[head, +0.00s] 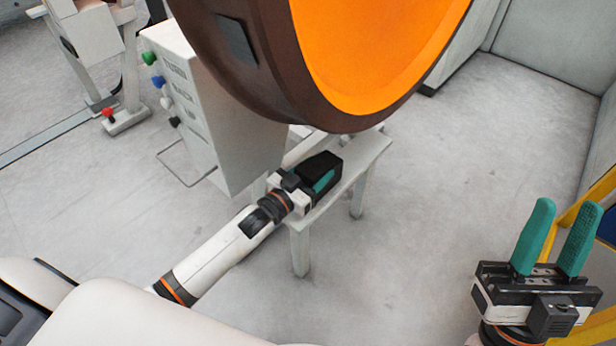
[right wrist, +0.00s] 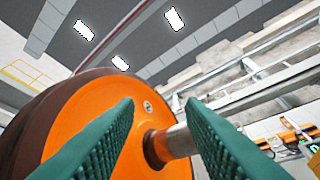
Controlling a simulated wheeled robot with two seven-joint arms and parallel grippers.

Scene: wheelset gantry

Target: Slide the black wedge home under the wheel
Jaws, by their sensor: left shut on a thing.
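The wheel (head: 385,50) is large, with an orange face and a dark brown rim, and fills the top of the head view. It also shows in the right wrist view (right wrist: 90,115). The black wedge (head: 322,164) is at the rim's lower edge, above a small pale stand (head: 368,157). My left gripper (head: 321,179) is shut on the black wedge, with a teal finger along its side. Whether the wedge touches the wheel cannot be told. My right gripper (head: 556,238) is open and empty at the lower right, its teal fingers pointing up and apart.
A white cabinet (head: 195,110) with coloured knobs stands left of the stand. A yellow frame (head: 575,215) is at the right edge, behind my right gripper. A metal axle (right wrist: 180,140) comes out of the wheel's hub in the right wrist view. The floor between the stand and my right gripper is clear.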

